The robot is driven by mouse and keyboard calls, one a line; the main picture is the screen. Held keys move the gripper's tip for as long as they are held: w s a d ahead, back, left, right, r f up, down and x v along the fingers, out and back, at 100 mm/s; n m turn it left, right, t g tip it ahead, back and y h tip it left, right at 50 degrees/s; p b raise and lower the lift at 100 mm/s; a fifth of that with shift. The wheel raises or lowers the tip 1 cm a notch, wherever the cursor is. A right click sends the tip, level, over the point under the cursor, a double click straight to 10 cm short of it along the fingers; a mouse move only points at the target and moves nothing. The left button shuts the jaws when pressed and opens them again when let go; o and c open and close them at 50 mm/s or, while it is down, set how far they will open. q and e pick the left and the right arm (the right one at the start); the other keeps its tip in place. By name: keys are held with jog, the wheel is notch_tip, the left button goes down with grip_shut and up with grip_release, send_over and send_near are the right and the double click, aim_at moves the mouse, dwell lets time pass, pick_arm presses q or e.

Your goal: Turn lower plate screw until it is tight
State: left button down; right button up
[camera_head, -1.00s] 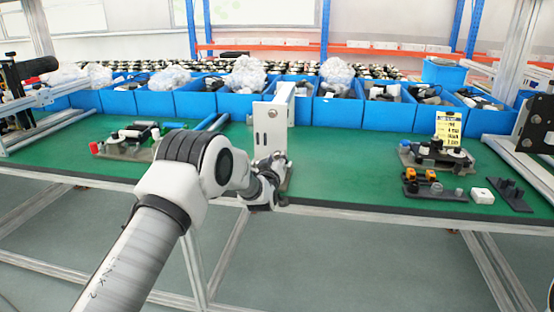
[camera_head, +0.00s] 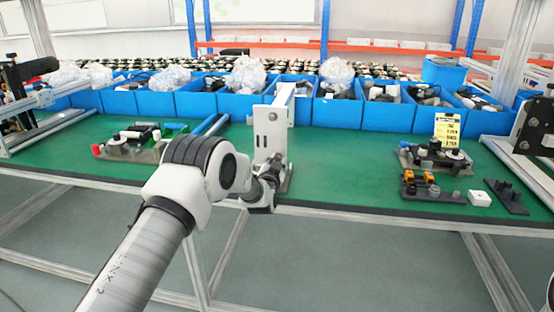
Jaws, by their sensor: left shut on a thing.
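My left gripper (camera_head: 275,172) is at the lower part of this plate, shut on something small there. That is where the lower plate screw would be, but the gripper hides it, so I cannot make out the screw itself. My left arm comes in from the lower left. My right gripper is not in view.
Blue bins (camera_head: 235,106) with bagged parts line the back of the green table (camera_head: 345,170). A dark fixture (camera_head: 130,143) stands at the left. Another fixture (camera_head: 435,157), a yellow label (camera_head: 447,127) and a white block (camera_head: 480,197) are at the right. The middle right is clear.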

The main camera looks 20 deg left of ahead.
pick_arm(q)
jog(key=c, duration=1.2)
grip_release()
jog(key=shift+o, duration=0.2)
jog(key=shift+f+n+b, duration=0.15)
jog(key=shift+n+b, duration=0.2)
jog(key=shift+n, duration=0.05)
jog(key=n+b, duration=0.2)
jog(key=n, duration=0.2)
jog(key=n+b, duration=0.3)
jog(key=shift+f+n, duration=0.2)
jog(key=shift+n, duration=0.2)
jog(key=shift+r+n, duration=0.15)
jog(key=shift+n, duration=0.35)
jog(key=shift+r, duration=0.2)
